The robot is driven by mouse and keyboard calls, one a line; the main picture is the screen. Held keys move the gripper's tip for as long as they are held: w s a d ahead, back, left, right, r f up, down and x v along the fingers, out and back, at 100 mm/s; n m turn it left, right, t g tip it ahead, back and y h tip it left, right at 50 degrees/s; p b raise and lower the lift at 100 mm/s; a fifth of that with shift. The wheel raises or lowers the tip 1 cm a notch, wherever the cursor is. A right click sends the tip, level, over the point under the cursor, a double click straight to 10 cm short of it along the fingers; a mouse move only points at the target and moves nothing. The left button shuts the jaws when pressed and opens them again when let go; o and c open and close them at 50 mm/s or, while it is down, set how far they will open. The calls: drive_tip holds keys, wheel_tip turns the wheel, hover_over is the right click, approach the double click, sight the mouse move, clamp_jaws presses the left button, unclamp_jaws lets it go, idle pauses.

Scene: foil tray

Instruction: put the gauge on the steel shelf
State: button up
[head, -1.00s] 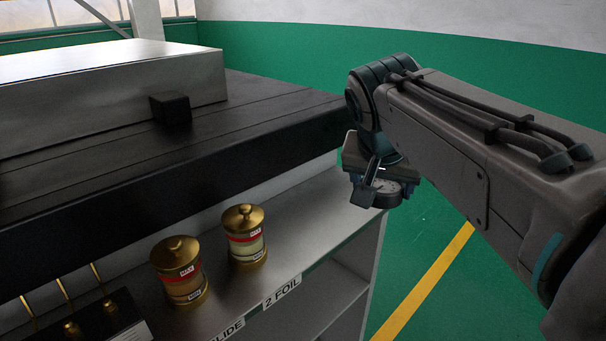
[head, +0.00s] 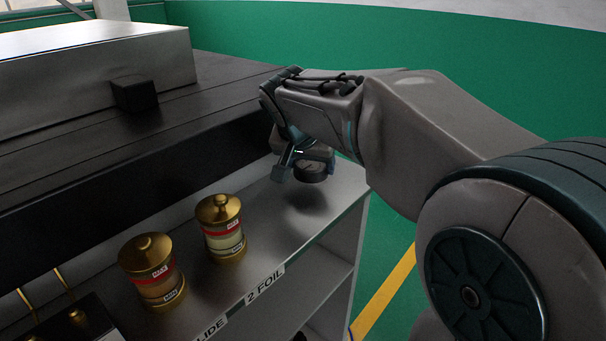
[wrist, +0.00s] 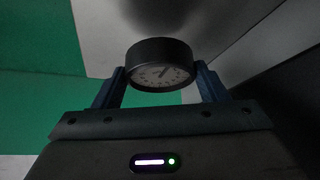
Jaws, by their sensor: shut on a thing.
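The gauge (wrist: 160,72) is a short dark cylinder with a pale dial, held between the two blue fingers of my gripper (wrist: 160,88) in the wrist view. In the head view the gauge (head: 311,172) hangs at my gripper (head: 302,165), above the right end of the steel shelf (head: 335,205). A soft shadow lies on the shelf below it, and the gauge looks apart from the surface. Part of the gauge is hidden by the fingers in the head view.
Two brass-capped jars (head: 222,228) (head: 152,270) stand on the shelf to the left. The black bench edge (head: 130,185) overhangs the shelf's back. A small black block (head: 134,93) sits on the bench. The shelf's right end is otherwise clear.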

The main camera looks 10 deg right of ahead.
sight(310, 176)
drive_tip(key=shift+f+b, duration=0.3)
drive_tip(key=shift+f, duration=1.6)
drive_tip(key=shift+f, duration=0.1)
drive_tip(key=o, duration=1.1)
drive_tip(key=shift+c, duration=0.2)
drive_tip(key=shift+s, duration=0.1)
drive_tip(key=shift+s+r, duration=0.1)
drive_tip(key=shift+r, duration=0.3)
drive_tip(key=p+v, duration=0.1)
drive_tip(key=v, duration=1)
drive_tip(key=shift+a, duration=0.2)
drive_tip(key=shift+s+r, duration=0.1)
drive_tip(key=shift+r, duration=0.05)
